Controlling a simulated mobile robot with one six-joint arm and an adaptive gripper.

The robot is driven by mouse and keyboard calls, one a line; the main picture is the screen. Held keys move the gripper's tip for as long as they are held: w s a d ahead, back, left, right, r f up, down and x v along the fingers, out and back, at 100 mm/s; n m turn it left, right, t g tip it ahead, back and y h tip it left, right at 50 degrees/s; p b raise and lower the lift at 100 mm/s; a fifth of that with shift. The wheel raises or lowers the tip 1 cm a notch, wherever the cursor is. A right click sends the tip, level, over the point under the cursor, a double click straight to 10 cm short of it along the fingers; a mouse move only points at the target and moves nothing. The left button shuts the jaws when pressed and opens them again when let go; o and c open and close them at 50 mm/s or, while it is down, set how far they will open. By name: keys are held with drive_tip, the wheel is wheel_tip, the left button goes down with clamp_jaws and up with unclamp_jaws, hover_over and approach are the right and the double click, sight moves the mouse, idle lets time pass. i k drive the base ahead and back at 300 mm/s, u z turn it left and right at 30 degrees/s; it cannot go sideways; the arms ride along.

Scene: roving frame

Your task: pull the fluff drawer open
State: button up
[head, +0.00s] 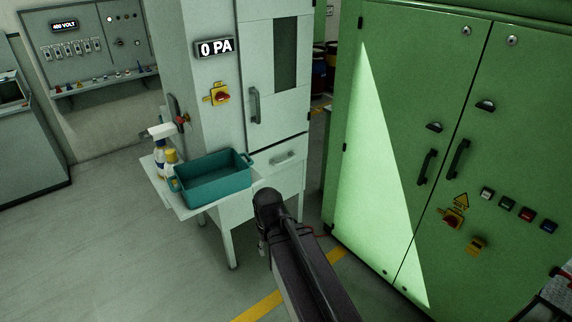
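A pale cabinet (211,100) stands in the middle of the head view. Low on its front, under the tall door, is a drawer (290,168) with a small horizontal handle (282,158). I take this to be the fluff drawer, though no label on it is readable. Its front looks flush with the cabinet, and a dark seam runs above it. My dark arm (308,270) rises from the bottom of the view and ends just below and in front of the drawer. My gripper's fingers do not show.
A teal bin (213,180) and spray bottles (161,150) stand on a side shelf (183,208) left of the drawer. A large green cabinet (390,75) stands close on the right. Floor (130,255) at the left is clear.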

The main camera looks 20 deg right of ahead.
sight(269, 160)
drive_tip(key=z, duration=0.05)
drive_tip(key=i, duration=1.05)
drive_tip(key=z, duration=0.55)
